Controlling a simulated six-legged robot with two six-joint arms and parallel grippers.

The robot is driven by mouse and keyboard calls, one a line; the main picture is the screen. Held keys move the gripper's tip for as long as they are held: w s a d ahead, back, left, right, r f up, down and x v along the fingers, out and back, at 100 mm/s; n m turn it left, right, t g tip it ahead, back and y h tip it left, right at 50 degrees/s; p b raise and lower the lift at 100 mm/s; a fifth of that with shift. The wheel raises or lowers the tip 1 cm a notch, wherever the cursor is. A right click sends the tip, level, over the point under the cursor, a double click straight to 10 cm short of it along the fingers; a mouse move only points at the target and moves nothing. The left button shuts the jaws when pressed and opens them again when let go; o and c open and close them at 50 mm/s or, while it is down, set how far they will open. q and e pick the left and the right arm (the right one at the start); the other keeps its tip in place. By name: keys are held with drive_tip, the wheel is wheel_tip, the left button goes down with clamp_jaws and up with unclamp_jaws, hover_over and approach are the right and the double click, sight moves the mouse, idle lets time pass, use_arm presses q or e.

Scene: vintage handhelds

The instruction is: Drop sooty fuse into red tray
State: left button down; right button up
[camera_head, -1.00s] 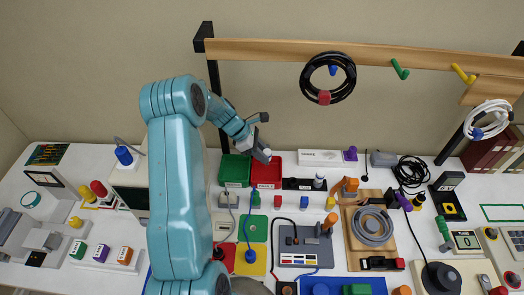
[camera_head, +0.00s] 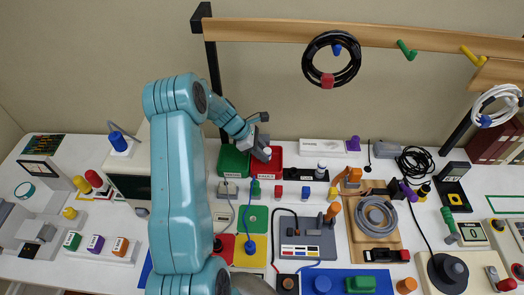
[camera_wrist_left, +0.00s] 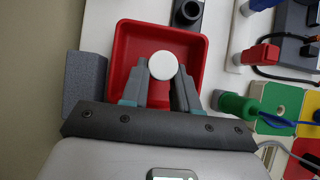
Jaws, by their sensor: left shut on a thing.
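My left gripper (camera_head: 263,150) is shut on a small fuse with a round white end (camera_wrist_left: 163,65). In the left wrist view the fingers clasp it from both sides. Only its pale end shows clearly, and I cannot see soot on it. The red tray (camera_head: 276,160) stands at the back of the table, and it also shows in the left wrist view (camera_wrist_left: 130,45). The gripper and fuse are over this tray. I cannot tell how high above its floor the fuse is. My right gripper is not in view.
A green tray (camera_head: 232,163) stands against the red tray's left side. A dark socket block (camera_head: 305,174) stands to its right, with small coloured parts (camera_head: 279,190) in front. Black cable coils (camera_head: 331,60) hang from the wooden rail above.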

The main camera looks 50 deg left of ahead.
use_arm(q)
drive_tip(key=shift+f+b, duration=0.3)
drive_tip(key=shift+f, duration=0.25)
drive_tip(key=c, duration=0.8)
unclamp_jaws()
drive_tip(key=shift+r, duration=0.1)
drive_tip(key=v, duration=1.2)
drive_tip(key=shift+s, duration=0.1)
